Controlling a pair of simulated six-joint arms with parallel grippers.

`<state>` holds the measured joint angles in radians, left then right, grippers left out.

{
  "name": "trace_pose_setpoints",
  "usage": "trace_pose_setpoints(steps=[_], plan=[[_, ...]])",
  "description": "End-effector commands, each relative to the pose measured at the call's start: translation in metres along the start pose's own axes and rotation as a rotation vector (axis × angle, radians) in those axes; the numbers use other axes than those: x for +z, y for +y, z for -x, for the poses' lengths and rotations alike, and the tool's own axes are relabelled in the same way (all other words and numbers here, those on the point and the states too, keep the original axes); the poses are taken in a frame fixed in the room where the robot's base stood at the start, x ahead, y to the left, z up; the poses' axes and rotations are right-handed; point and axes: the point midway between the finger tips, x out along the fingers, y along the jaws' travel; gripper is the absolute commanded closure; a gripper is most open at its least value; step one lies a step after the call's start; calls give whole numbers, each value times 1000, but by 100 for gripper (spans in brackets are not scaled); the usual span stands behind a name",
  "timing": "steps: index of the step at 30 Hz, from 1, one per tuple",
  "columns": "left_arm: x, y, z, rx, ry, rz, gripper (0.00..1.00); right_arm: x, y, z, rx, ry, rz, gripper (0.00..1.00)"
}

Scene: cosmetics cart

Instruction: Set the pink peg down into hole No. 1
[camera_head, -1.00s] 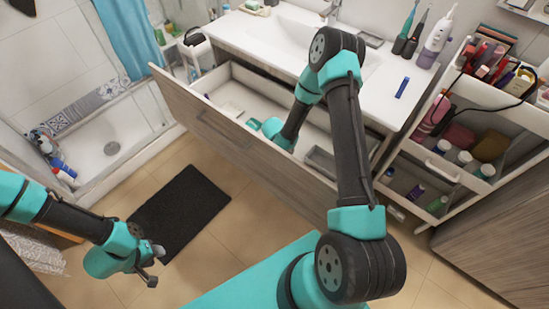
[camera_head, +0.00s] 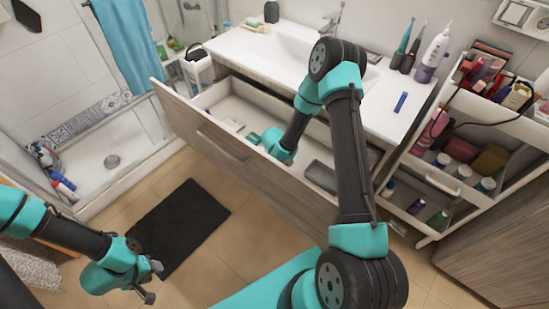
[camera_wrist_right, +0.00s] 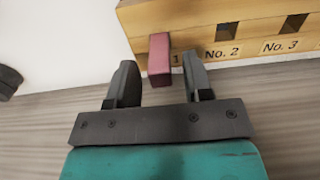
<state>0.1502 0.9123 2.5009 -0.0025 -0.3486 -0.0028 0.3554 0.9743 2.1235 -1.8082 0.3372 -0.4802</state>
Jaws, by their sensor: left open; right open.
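In the right wrist view the pink peg (camera_wrist_right: 160,60) is at the No. 1 place of a wooden block (camera_wrist_right: 190,28), covering part of that label. How deep it sits in the hole cannot be told. My right gripper (camera_wrist_right: 160,82) is open, with one finger on each side of the peg's near end and visible gaps between. In the head view my right arm reaches into the open drawer (camera_head: 225,146), and its fingers are not clear there. My left gripper (camera_head: 152,283) is open and empty above the floor at lower left.
In the right wrist view, square holes marked No. 2 (camera_wrist_right: 227,32) and No. 3 (camera_wrist_right: 292,24) are empty. In the head view a cart (camera_head: 460,190) with bottles stands right of the drawer. A dark mat (camera_head: 180,225) lies on the floor.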

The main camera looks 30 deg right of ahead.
Motion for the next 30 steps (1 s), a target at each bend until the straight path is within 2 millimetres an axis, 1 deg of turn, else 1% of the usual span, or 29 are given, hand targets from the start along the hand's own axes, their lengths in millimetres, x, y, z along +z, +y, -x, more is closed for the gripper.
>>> trace_pose_setpoints(steps=[1,6,12,15,18,21,30], plan=[[0,0,0,0,0,0,59,0,0,10,2,-1,0,54],[0,0,0,0,0,0,59,0,0,39,2,-1,0,54],[0,0,0,0,0,0,59,0,0,69,3,-1,0,54],[0,0,0,0,0,0,59,0,1,80,2,-2,1,54],[0,0,0,0,0,0,59,0,0,89,2,-2,-1,54],[0,0,0,0,0,0,59,0,0,94,1,-1,0,54],[0,0,0,0,0,0,59,0,0,96,0,0,0,54]])
